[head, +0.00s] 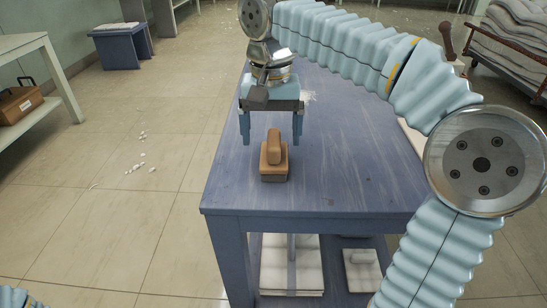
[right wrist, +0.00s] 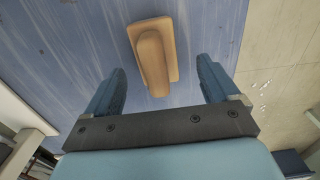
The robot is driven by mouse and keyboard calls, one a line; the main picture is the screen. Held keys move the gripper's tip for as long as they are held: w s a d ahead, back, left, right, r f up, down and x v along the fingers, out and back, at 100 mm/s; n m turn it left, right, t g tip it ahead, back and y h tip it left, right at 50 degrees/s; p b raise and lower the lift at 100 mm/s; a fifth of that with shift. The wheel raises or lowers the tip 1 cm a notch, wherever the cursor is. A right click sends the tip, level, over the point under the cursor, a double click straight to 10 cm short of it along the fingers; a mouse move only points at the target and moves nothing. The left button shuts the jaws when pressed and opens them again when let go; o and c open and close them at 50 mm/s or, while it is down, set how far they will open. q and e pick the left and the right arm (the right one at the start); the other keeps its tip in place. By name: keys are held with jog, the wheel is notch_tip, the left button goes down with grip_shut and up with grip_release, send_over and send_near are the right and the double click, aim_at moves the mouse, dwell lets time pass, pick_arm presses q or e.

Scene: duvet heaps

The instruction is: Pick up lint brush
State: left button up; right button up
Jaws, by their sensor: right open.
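The lint brush (head: 273,158) is a tan wooden block with a raised handle and a darker underside. It rests on the blue table (head: 340,175) near its front left corner. My right gripper (head: 271,138) is open above and just behind the brush, with its two blue fingers spread wider than the handle. In the right wrist view the brush (right wrist: 153,55) lies ahead of and between the open fingers (right wrist: 161,88), and nothing is held. Whether the fingertips are level with the brush is hard to tell. My left gripper is not in view.
White folded pieces (head: 290,270) lie below the tabletop. A side table with a brown toolbox (head: 18,102) stands at left, and a blue stool (head: 122,48) at the back. A cart with folded duvets (head: 510,45) is at far right. The tabletop around the brush is clear.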

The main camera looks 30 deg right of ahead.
aim_at(274, 137)
jog(key=f, duration=0.4)
jog(key=shift+s+d, duration=0.15)
jog(key=shift+s, duration=0.05)
jog(key=c, duration=1.2)
jog(key=shift+r, duration=0.55)
jog(key=s+d+r, duration=0.1)
jog(key=d+r, duration=0.3)
jog(key=s+d+r+p, duration=0.1)
jog(key=s+d+r, duration=0.1)
jog(key=d+r, duration=0.2)
jog(key=s+d+r+p, duration=0.1)
jog(key=s+d+r, duration=0.1)
jog(key=d+r, duration=0.2)
jog(key=shift+d, duration=0.6)
